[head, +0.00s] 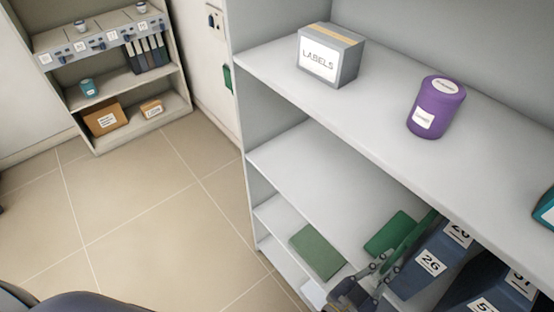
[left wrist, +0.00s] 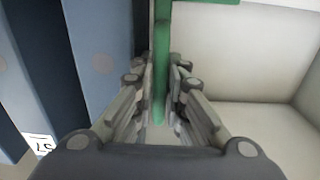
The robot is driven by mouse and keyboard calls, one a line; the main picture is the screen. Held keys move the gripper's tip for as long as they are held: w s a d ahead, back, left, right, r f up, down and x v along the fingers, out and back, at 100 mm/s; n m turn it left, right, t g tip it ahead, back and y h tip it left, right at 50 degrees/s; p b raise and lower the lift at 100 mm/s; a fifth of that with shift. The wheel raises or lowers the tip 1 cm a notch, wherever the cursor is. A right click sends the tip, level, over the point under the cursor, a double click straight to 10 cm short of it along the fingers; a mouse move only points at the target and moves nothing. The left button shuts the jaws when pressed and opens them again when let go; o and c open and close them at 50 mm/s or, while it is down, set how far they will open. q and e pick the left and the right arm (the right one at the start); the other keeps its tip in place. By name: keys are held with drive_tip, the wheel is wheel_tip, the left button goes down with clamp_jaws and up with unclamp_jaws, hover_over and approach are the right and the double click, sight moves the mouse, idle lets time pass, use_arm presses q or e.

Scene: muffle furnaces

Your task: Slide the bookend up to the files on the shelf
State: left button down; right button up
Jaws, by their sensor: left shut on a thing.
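The green bookend (head: 388,234) stands on the middle shelf, left of the files, with its flat base toward the open side. My left gripper (head: 377,268) reaches in from the bottom of the head view and is shut on the bookend's upright plate. In the left wrist view the green plate (left wrist: 161,60) runs between the fingers (left wrist: 160,88). The blue-grey files (head: 428,264), with number labels such as 26, stand just right of it. The files (left wrist: 95,65) are left of the plate in the wrist view. I cannot tell whether plate and files touch. My right gripper is not in view.
Above, the top shelf (head: 385,130) holds a LABELS box (head: 318,60) and a purple canister (head: 436,108). Another shelf unit (head: 183,80) stands far left. Clear floor (head: 150,210) lies between.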

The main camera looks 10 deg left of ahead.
sight(400, 274)
use_arm(q)
drive_tip(key=shift+s+d, duration=0.5)
drive_tip(key=shift+d, duration=0.2)
drive_tip(key=shift+s+d, duration=0.5)
drive_tip(key=shift+d, duration=0.15)
idle(1.4)
drive_tip(key=c, duration=1.8)
unclamp_jaws()
drive_tip(key=o, duration=0.4)
drive_tip(key=shift+r, duration=0.15)
drive_tip(key=shift+c, duration=0.2)
drive_tip(key=shift+p+v, duration=0.4)
drive_tip(key=shift+v, duration=0.45)
drive_tip(key=shift+s+a+r+n+p, duration=0.15)
drive_tip(key=shift+s+a+n+p, duration=0.15)
drive_tip(key=shift+s+a+p, duration=0.5)
drive_tip(key=p+v, duration=0.1)
drive_tip(key=v, duration=0.4)
drive_tip(key=shift+a, duration=0.15)
drive_tip(key=shift+w, duration=0.1)
